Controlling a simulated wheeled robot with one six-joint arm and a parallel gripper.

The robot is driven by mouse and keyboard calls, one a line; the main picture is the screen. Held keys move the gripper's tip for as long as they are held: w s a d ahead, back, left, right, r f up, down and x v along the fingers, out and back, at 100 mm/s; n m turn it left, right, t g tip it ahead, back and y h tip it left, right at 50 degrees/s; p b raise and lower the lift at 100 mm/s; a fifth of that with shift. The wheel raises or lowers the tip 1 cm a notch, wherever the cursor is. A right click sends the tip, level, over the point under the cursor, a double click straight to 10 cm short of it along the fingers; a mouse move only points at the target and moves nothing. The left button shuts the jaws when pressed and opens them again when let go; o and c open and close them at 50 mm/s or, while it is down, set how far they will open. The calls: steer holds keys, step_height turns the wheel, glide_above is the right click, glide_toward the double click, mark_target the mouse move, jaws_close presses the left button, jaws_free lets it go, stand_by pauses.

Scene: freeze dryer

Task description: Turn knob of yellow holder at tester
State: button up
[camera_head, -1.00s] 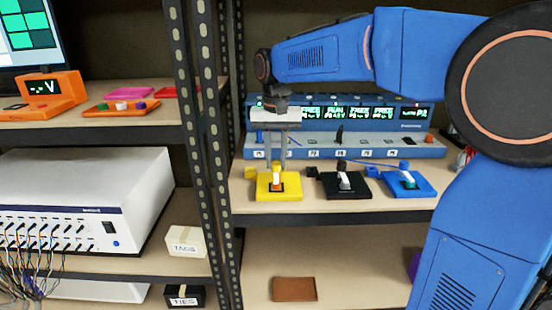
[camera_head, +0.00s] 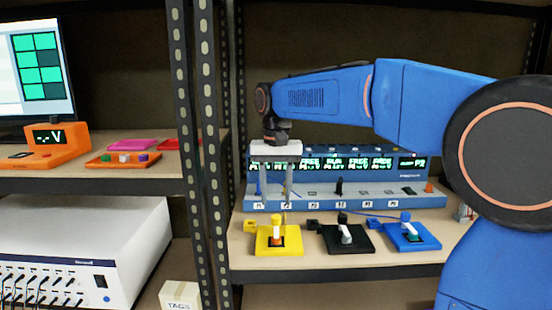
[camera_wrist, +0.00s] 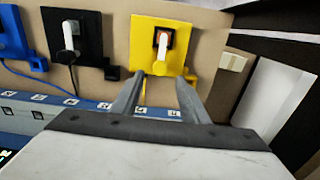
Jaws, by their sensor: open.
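The yellow holder (camera_head: 279,240) lies at the left of a row of holders on the shelf, in front of the blue tester (camera_head: 345,198). My gripper (camera_head: 275,203) points down above and behind the holder, near the tester's front. Its fingers are apart and empty in the wrist view (camera_wrist: 160,80), with the knob beyond the gap between the tips.
A black holder (camera_head: 346,239) and a blue holder (camera_head: 412,237) sit to the right of the yellow one, with leads to the tester. A perforated shelf post (camera_head: 205,150) stands close at the left. A white instrument (camera_head: 90,240) is on the neighbouring rack.

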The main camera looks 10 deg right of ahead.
mark_target(277, 217)
step_height(277, 217, up, 12)
stand_by(0.4)
steer(key=shift+s+d, duration=0.1)
steer(key=s+d+f+t, duration=0.1)
steer(key=s+d+f, duration=0.3)
steer(key=s+f, duration=0.5)
steer(key=s+d+f+n+t, duration=0.1)
steer(key=s+d+f+t, duration=0.1)
steer(key=s+d+f, duration=0.3)
steer(key=s+d+f+n+t, duration=0.1)
steer(key=s+d+f, duration=0.3)
steer(key=s+f, duration=0.9)
steer(key=shift+s+d+f+t, duration=0.35)
steer(key=shift+s+d+t, duration=0.05)
steer(key=shift+s, duration=0.5)
